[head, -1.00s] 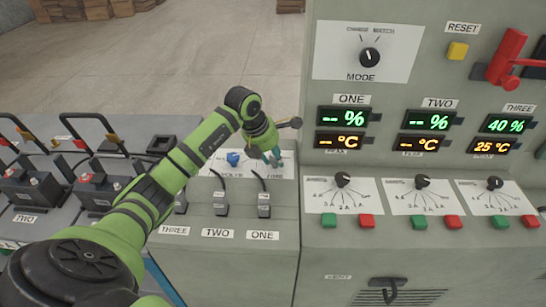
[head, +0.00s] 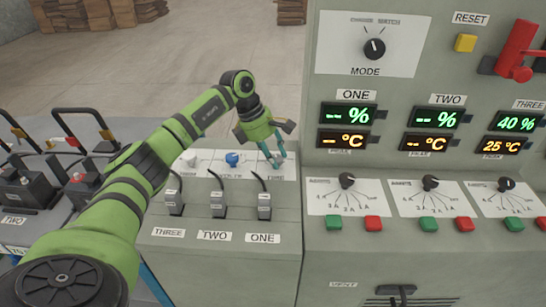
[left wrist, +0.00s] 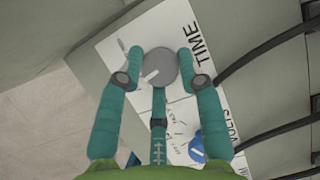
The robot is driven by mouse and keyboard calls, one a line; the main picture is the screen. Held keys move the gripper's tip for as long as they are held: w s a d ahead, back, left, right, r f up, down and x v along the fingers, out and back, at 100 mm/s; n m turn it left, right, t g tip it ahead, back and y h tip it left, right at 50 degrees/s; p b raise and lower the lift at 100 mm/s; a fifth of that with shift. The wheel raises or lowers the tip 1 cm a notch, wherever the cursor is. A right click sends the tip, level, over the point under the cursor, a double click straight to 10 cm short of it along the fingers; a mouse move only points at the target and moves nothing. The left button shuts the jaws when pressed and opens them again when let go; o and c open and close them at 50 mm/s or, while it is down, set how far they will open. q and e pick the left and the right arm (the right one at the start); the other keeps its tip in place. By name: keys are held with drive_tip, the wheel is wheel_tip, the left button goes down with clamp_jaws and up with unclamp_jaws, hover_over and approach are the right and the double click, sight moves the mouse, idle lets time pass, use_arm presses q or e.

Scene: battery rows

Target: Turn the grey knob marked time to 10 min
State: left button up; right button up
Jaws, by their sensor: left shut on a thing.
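The grey knob marked TIME (left wrist: 159,66) sits on a white label plate in the left wrist view, with a light pointer mark on its face pointing to the lower left. The scale marks around the knob are partly covered and too small to read. My right gripper is not in view.
A blue knob (head: 232,159) stands beside it, marked VOLTS in the left wrist view. The control cabinet (head: 310,235) rises to the right, and batteries (head: 25,190) stand at the left.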

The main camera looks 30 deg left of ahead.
use_arm(q)
drive_tip(key=shift+w+d+r+m, duration=0.15)
drive_tip(key=shift+w+r+m, duration=0.05)
drive_tip(key=shift+m, duration=0.2)
drive_tip(key=o, duration=1.1)
drive_tip(key=shift+d+f, duration=0.1)
drive_tip(key=shift+o, duration=0.2)
drive_tip(key=shift+s, duration=0.1)
drive_tip(key=shift+a+r, duration=0.3)
drive_tip(key=shift+r, duration=0.1)
drive_tip(key=v, duration=1.1)
drive_tip(key=shift+d+r, duration=0.1)
